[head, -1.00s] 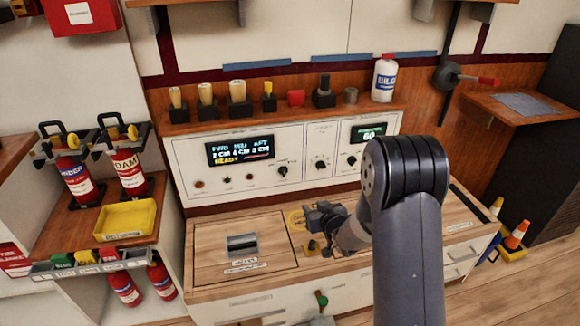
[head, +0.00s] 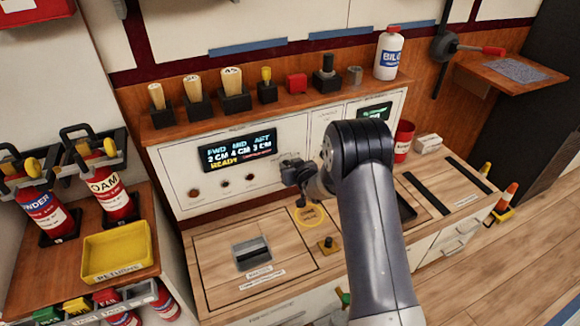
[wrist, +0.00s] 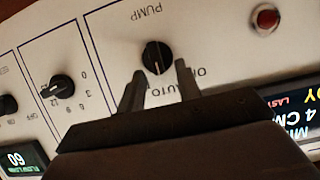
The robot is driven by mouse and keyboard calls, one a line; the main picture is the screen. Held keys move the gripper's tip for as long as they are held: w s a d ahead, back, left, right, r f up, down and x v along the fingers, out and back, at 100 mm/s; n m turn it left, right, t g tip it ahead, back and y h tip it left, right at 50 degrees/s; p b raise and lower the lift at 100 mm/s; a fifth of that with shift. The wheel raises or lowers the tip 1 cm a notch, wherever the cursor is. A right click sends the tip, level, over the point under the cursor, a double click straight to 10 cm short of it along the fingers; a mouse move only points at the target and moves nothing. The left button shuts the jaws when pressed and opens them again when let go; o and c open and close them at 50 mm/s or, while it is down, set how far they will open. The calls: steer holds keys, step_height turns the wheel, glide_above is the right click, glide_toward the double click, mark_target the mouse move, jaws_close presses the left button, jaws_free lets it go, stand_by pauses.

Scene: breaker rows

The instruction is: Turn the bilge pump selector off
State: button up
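The pump selector is a round black knob (wrist: 156,57) on the white panel, centred in the wrist view. "PUMP" is printed beside it and "AUTO" on the opposite side, with another label partly hidden. A pale mark on the knob faces roughly towards the "AUTO" side. My gripper (wrist: 159,72) is open, its two dark fingers apart, with the knob just ahead of the gap; I cannot tell whether they touch it. In the head view my gripper (head: 289,163) is at the panel front, right of the lit display (head: 238,147), and hides the knob.
A second black knob (wrist: 57,88) with a number scale and a red button (wrist: 266,17) flank the selector. A shelf above holds wooden-handled tools (head: 232,90) and a white bottle (head: 388,52). A red cup (head: 403,140) stands right of my arm. The bench front left is mostly clear.

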steer(key=shift+c, duration=0.4)
jaws_close()
steer(key=shift+a+f+h+b, duration=0.1)
steer(key=shift+f+h+b, duration=0.2)
steer(key=shift+b, duration=0.85)
steer(key=shift+s+a+n+t+h+b, duration=0.15)
steer(key=shift+a+n+t+h+b, duration=0.25)
steer(key=shift+n+b, duration=0.9)
steer(key=shift+s+a+n+t+h+b, duration=0.2)
steer(key=shift+n+h+b, duration=0.45)
steer(key=shift+b, duration=1.3)
steer(key=shift+s+a+n+t+h+b, duration=0.1)
steer(key=shift+n+t+h+b, duration=0.35)
steer(key=shift+n+b, duration=0.85)
steer(key=shift+f, duration=0.15)
